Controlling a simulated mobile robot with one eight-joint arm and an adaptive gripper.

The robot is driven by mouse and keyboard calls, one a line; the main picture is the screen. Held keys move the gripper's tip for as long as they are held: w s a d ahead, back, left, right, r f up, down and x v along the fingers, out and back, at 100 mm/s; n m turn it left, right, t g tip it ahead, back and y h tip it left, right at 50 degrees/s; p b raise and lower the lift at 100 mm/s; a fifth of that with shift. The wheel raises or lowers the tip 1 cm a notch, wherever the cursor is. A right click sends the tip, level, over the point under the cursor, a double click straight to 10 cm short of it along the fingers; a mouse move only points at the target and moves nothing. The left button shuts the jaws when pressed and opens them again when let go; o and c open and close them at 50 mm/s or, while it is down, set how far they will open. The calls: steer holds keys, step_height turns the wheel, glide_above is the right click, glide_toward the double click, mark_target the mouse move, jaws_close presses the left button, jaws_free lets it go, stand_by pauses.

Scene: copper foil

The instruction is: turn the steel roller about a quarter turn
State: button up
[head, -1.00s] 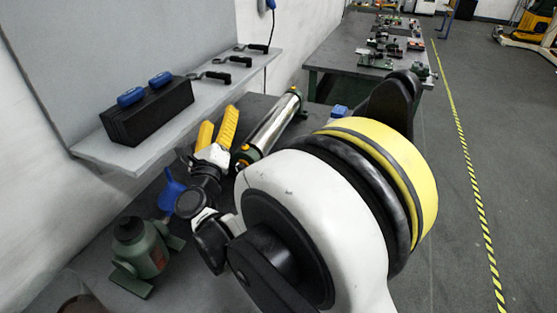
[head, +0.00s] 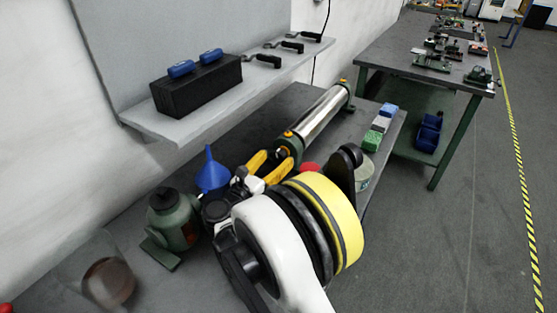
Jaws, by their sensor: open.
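The steel roller (head: 322,116) is a shiny cylinder between dark green end mounts with yellow-orange caps. It lies on the dark workbench, running from the near end at centre toward the back right. My gripper (head: 278,157) has yellow fingers, spread apart and empty. The fingers point up and right, close to the roller's near end mount. I cannot tell whether they touch it. My white arm with its yellow band hides part of the bench below the roller.
A blue funnel (head: 212,172) and a green bottle jack (head: 172,221) stand left of my gripper. A shelf (head: 190,128) with a black box (head: 198,88) overhangs the bench behind. Green, grey and blue blocks (head: 380,127) and a pale tin (head: 364,174) are at right.

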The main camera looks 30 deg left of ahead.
steer(key=shift+w, duration=0.9)
steer(key=c, duration=1.2)
steer(key=shift+n, duration=0.4)
steer(key=n+b, duration=0.1)
steer(key=n, duration=0.6)
steer(key=shift+a+n+b, duration=0.1)
steer(key=shift+n+b, duration=0.2)
steer(key=shift+b, duration=0.05)
steer(key=n, duration=0.4)
steer(key=shift+f+n+b, duration=0.1)
steer(key=shift+n+b, duration=0.2)
steer(key=n, duration=0.4)
steer(key=shift+n, duration=0.3)
